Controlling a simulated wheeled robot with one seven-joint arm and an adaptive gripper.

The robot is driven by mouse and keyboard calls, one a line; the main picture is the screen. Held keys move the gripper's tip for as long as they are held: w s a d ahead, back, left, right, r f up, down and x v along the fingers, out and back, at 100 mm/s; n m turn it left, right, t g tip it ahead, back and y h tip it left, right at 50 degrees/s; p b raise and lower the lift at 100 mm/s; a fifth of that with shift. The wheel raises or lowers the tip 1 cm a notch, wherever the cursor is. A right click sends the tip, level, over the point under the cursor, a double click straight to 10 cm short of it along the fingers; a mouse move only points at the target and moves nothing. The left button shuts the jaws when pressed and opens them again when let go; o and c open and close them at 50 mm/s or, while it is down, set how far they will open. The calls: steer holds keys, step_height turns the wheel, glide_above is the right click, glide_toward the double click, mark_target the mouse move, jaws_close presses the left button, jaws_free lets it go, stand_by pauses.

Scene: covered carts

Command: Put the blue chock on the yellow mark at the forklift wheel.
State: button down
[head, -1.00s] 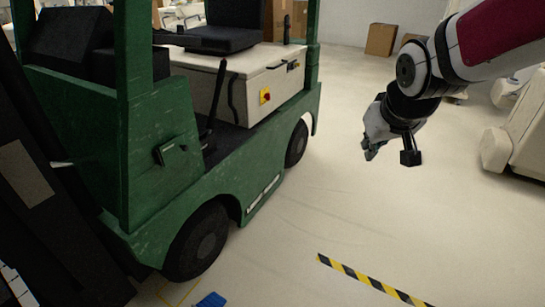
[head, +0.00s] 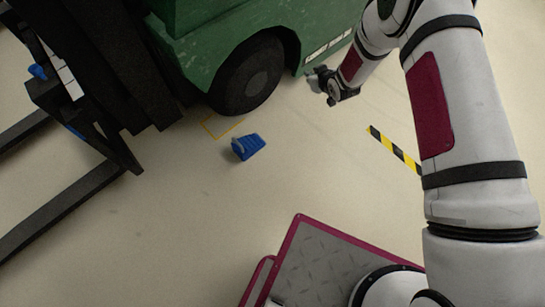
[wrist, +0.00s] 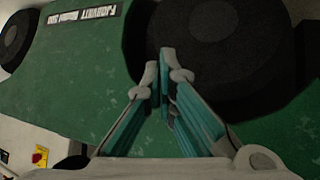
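The yellow mark (head: 208,130) is a thin outline on the floor by the forklift wheel (head: 247,78). The chock sits just below and right of the mark, apart from the wheel. My gripper (head: 318,80) is above the floor, to the right of the wheel and up and right of the chock. In the wrist view my gripper's fingers (wrist: 163,68) converge with nothing seen between them, in front of the green forklift body (wrist: 90,85) and a dark wheel (wrist: 215,45).
The forklift's dark mast and forks (head: 65,205) reach over the floor at left. A black-and-yellow floor strip (head: 393,145) lies at right under my arm. Open floor surrounds the chock on its near side.

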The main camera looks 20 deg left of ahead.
steer(key=s+a+f+n+y+b, duration=0.1)
steer(key=s+f, duration=0.2)
steer(key=f, duration=0.3)
steer(key=s+a+f+g+b, duration=0.1)
steer(key=s+a+f+b, duration=0.15)
steer(key=f, duration=0.45)
steer(key=s+a+f+n+y, duration=0.1)
steer(key=s+f, duration=0.2)
steer(key=f, duration=0.3)
steer(key=n+g+y+b, duration=0.1)
steer(key=g+y+b, duration=0.15)
steer(key=b, duration=0.25)
glide_toward(252, 152)
steer(key=b, duration=0.2)
steer(key=a+f+t+b, duration=0.1)
steer(key=b, duration=0.2)
steer(key=shift+s+a+f, duration=0.1)
steer(key=shift+a+f, duration=0.1)
steer(key=shift+f, duration=0.05)
steer(key=shift+x, duration=2.05)
steer(key=shift+a+r, duration=0.1)
steer(key=shift+a, duration=0.05)
steer(key=shift+a, duration=0.1)
